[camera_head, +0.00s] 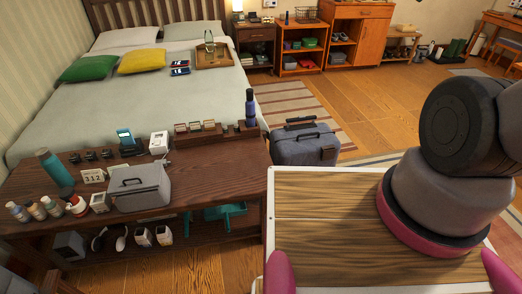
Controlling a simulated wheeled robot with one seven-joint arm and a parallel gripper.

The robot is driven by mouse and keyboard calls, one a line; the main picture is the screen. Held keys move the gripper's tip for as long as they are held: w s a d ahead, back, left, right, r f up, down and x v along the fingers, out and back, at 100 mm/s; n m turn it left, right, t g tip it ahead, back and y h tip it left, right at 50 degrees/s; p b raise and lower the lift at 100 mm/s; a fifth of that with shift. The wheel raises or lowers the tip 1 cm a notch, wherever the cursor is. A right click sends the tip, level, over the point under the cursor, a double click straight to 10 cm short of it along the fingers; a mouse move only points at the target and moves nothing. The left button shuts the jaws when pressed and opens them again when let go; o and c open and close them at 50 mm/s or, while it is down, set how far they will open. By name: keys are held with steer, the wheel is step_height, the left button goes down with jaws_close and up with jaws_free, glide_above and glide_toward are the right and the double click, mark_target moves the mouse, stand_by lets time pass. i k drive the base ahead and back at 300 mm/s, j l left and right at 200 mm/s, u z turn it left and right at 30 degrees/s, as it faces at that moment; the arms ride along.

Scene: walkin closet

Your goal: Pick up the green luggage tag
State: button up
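I cannot make out a green luggage tag anywhere in the head view. A grey suitcase (306,152) with a dark top handle stands on the floor beside the bench, and no tag can be told on it. A teal object (225,211) lies on the bench's lower shelf, partly hidden under the top, and its kind is unclear. My arm's thick grey links fill the right side of the picture. My gripper is not in view.
The dark wooden bench (230,160) holds a grey case (140,188), a teal bottle (55,170), small bottles and boxes. Behind it is a bed (110,82) with green and yellow pillows. Open wooden floor (385,100) lies beyond the suitcase, with a striped rug (290,100).

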mark_target(195, 126)
steer(key=i+j+u, duration=0.15)
steer(key=j, duration=0.25)
steer(key=i+j+u, duration=0.1)
steer(key=j, duration=0.35)
steer(key=i+j+u, duration=0.25)
steer(key=i+j, duration=0.2)
steer(key=j, duration=0.25)
